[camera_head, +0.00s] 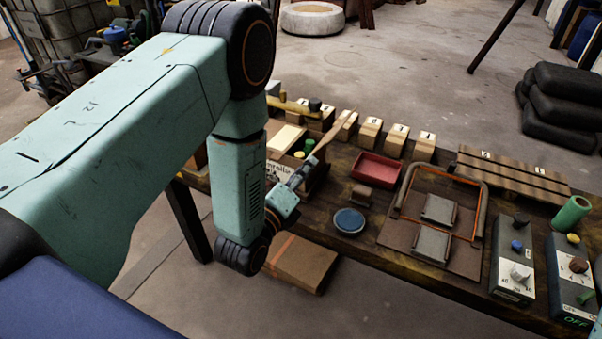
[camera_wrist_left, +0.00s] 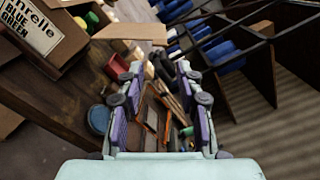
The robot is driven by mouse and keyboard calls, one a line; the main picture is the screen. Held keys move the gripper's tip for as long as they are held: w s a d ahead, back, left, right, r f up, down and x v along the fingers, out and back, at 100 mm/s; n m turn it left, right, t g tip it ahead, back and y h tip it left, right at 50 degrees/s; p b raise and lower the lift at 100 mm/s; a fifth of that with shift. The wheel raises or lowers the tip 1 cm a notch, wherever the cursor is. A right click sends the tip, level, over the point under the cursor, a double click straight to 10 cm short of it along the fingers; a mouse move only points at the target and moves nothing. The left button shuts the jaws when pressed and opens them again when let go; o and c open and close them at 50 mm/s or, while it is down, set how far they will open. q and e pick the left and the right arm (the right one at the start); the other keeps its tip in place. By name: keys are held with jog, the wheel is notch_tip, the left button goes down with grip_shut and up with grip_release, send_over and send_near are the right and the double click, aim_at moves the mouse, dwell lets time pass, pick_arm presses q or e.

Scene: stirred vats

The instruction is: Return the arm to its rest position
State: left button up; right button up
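My left arm reaches in from the left, its teal links crossing the head view. My left gripper (camera_head: 304,172) hangs over the near left part of the workbench (camera_head: 330,228), beside a wooden box with a lettered label (camera_head: 277,172). In the left wrist view the fingers of the left gripper (camera_wrist_left: 160,85) stand apart with nothing held between them. A pale wooden paddle (camera_head: 338,132) shows just beyond the fingertips; it also shows in the wrist view (camera_wrist_left: 130,31). Whether it touches the gripper I cannot tell. My right gripper is out of view.
On the bench are a red tray (camera_head: 378,168), a blue round dish (camera_head: 349,221), a board with a raised tube frame (camera_head: 430,257), several numbered blocks (camera_head: 397,141) and control boxes (camera_head: 512,272). A cardboard box (camera_head: 301,263) is below the near edge. Black sacks (camera_head: 565,97) lie behind.

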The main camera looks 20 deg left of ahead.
pick_arm(q)
jog(key=shift+s, duration=0.4)
